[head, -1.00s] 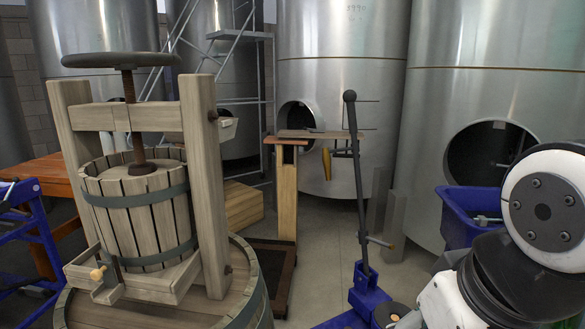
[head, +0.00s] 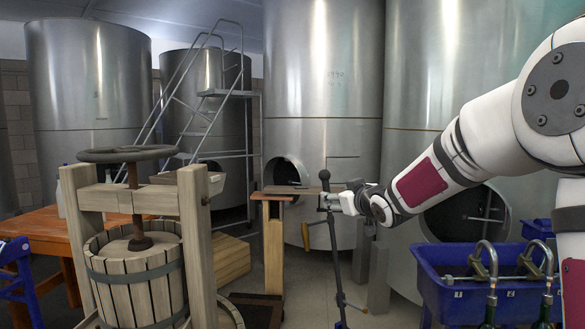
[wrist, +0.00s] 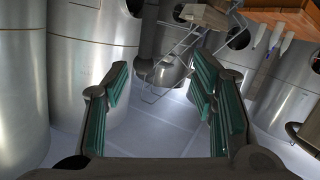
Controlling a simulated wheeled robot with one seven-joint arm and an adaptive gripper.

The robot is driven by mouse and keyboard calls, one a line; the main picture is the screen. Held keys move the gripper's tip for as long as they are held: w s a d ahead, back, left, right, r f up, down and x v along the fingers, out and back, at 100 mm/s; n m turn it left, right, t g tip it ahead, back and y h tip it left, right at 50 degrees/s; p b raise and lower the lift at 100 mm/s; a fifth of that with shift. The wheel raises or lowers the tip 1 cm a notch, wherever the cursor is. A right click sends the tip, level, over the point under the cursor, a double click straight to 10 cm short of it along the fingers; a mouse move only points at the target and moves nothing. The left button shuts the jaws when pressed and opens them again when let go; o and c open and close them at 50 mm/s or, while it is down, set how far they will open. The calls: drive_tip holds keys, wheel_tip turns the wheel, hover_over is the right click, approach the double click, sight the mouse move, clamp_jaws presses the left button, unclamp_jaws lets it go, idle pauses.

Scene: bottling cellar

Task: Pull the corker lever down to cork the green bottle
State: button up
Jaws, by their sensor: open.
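The corker lever (head: 334,250) is a thin dark rod with a round knob on top, standing nearly upright in the middle of the head view. My gripper (head: 328,201) is open at its upper end, just below the knob. In the wrist view, which appears upside down, the lever's dark shaft and knob (wrist: 146,66) show between the spread fingers of my gripper (wrist: 160,74). I cannot tell whether a finger touches it. The corker body is almost wholly below the head frame. I cannot make out the green bottle under the corker.
A wooden basket press (head: 135,280) stands at left, with an orange-brown table (head: 35,232) behind it. A blue filler trough (head: 460,290) with curved spouts is at lower right. Large steel tanks (head: 322,80) line the back. A wooden stand (head: 273,245) stands left of the lever.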

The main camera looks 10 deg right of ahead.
sight(327, 176)
drive_tip(key=w, duration=0.5)
drive_tip(key=w+r+t+y, duration=0.1)
drive_tip(key=w, duration=0.4)
drive_tip(key=w+d+r+t, duration=0.1)
drive_tip(key=w, duration=0.5)
drive_tip(key=shift+r+y, duration=0.25)
drive_tip(key=shift+y, duration=0.15)
drive_tip(key=shift+s, duration=0.1)
drive_tip(key=shift+c, duration=0.2)
clamp_jaws()
